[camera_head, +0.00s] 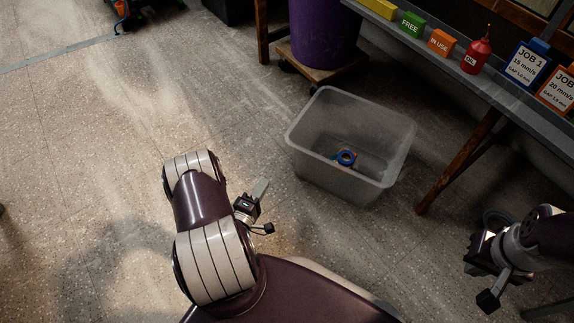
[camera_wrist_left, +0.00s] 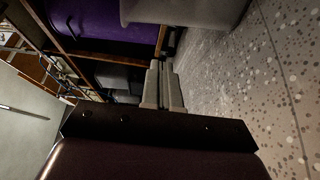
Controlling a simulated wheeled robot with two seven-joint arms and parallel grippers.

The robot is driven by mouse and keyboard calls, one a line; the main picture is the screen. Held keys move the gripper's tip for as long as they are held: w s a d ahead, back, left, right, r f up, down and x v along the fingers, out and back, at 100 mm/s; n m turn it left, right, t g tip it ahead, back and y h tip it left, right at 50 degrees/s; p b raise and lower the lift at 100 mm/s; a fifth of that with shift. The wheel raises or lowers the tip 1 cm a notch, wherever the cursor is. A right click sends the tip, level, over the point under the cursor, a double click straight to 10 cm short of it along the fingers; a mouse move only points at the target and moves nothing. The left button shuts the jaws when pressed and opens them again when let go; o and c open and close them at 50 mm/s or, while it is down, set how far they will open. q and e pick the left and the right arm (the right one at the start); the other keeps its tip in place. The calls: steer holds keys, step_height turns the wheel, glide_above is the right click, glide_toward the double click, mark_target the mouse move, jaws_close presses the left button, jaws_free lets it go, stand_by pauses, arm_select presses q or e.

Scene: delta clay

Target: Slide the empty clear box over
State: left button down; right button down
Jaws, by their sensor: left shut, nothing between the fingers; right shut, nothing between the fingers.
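A clear, frosted plastic box (camera_head: 310,126) stands on the floor in the middle of the head view. It is not empty: a blue ring and a few small coloured pieces (camera_head: 347,158) lie on its bottom. Part of the box also shows at the top of the left wrist view (camera_wrist_left: 190,10). My left gripper (camera_head: 263,186) is shut and empty, to the left of the box and apart from it. Its closed fingers show in the left wrist view (camera_wrist_left: 163,85). My right gripper (camera_head: 474,268) is at the lower right, away from the box; its fingertips are hard to make out.
A purple bin (camera_head: 322,35) stands on a wooden dolly (camera_head: 318,72) behind the box. A bench (camera_head: 455,72) with coloured blocks, a red oil bottle (camera_head: 477,56) and job cards runs along the right; its wooden leg (camera_head: 458,160) is near the box.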

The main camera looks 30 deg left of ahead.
arm_select(q)
steer(key=b, duration=0.5)
glide_toward(291, 154)
steer(key=w+a, duration=0.3)
steer(key=w, duration=0.1)
steer(key=shift+w+d+f+b, duration=0.2)
steer(key=shift+w+d+b, duration=0.3)
steer(key=shift+w+d, duration=0.35)
steer(key=shift+w+d+r, duration=0.15)
steer(key=shift+w+d, duration=0.2)
steer(key=shift+w, duration=0.05)
steer(key=shift+r, duration=0.1)
